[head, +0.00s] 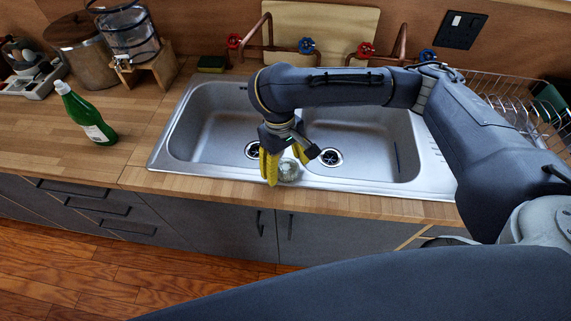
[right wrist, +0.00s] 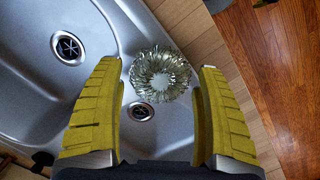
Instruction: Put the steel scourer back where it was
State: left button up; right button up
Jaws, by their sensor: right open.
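The steel scourer (head: 289,171) is a round, shiny tangle of metal at the front rim of the double sink (head: 172,165), between the two basins. It also shows in the right wrist view (right wrist: 160,73), between the fingertips. My right gripper (head: 286,168), with yellow fingers, points down over the scourer. In the right wrist view the gripper (right wrist: 160,66) is open, with a finger on each side and a gap between each finger and the scourer. I cannot tell how high the fingertips are above the rim. My left gripper is not in view.
A green bottle (head: 87,116) stands on the wooden counter (head: 60,150) at left. A sponge (head: 211,64) lies behind the sink. Taps with red and blue handles (head: 306,45) line the back. A wire dish rack (head: 510,90) stands at right. Both basins look empty.

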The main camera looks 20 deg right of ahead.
aim_at(281, 161)
notch_tip(281, 161, up, 12)
jog(key=w, duration=0.1)
jog(key=shift+w+a, duration=0.2)
jog(key=shift+a, duration=0.05)
dwell(0.7)
jog(key=shift+w+r, duration=0.1)
